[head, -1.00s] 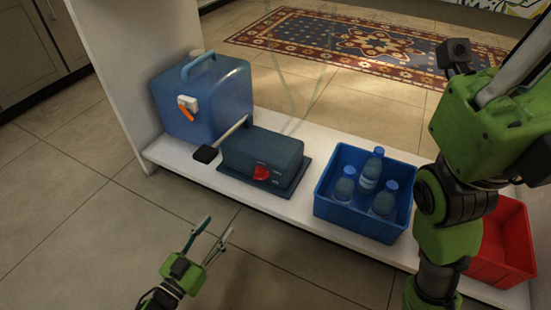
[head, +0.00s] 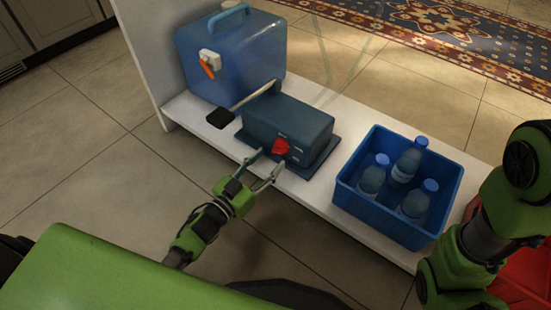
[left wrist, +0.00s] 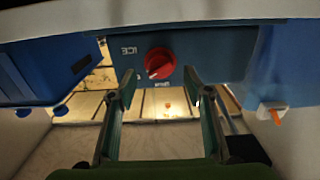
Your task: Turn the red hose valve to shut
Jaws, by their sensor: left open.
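The red hose valve (head: 281,146) is a round knob on the front face of a dark blue-grey box (head: 290,122) on the low white shelf. In the left wrist view, which is upside down, the red valve (left wrist: 160,64) shows a ridge across its face and lettering around it. My left gripper (head: 267,163) is open and empty, just in front of the valve. In the left wrist view its fingers (left wrist: 158,88) are spread on either side of the valve, and I see no clear contact. My right gripper is out of view; only the right arm shows.
A blue jug (head: 235,60) with an orange tap stands left of the box.

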